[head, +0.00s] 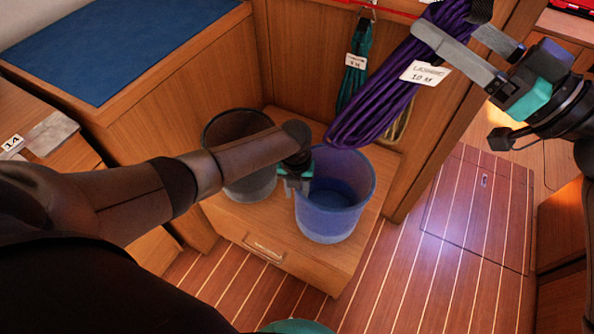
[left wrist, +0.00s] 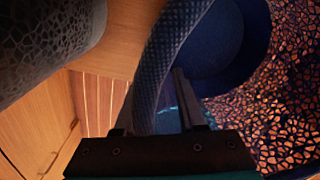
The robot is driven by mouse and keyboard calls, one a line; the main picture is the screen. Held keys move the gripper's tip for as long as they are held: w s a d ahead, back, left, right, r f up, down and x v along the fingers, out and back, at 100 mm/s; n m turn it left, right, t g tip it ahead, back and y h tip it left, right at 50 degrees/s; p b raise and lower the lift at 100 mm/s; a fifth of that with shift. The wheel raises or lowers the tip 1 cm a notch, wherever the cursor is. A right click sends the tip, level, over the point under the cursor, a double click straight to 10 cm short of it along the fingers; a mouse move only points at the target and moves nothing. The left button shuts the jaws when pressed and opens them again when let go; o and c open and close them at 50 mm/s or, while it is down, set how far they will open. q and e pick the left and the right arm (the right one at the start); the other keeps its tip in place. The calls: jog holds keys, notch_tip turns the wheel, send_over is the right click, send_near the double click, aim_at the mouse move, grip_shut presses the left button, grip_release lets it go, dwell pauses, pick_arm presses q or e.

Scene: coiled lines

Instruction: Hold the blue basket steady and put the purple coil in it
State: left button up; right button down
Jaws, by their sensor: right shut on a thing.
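The blue basket (head: 335,205) stands upright on a wooden locker top; its dark inside fills much of the left wrist view (left wrist: 222,45). My left gripper (head: 296,180) is at the basket's left rim. In the left wrist view its fingers lie on either side of the basket wall and seem closed on it. The purple coil (head: 378,100) is long and hangs tilted from my right gripper (head: 455,28), which is shut on its upper end. A white label reading 10 M is on the coil. Its lower end is over the basket's far rim; I cannot tell whether it touches.
A dark grey basket (head: 240,155) stands left of the blue one. A teal coil (head: 354,72) with a label hangs on the back panel, and a tan coil (head: 398,128) is partly hidden behind the purple one. A wooden post (head: 440,125) rises right of the blue basket.

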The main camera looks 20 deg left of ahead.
pick_arm(q)
jog(key=shift+c, duration=0.2)
grip_shut()
dwell(1.1)
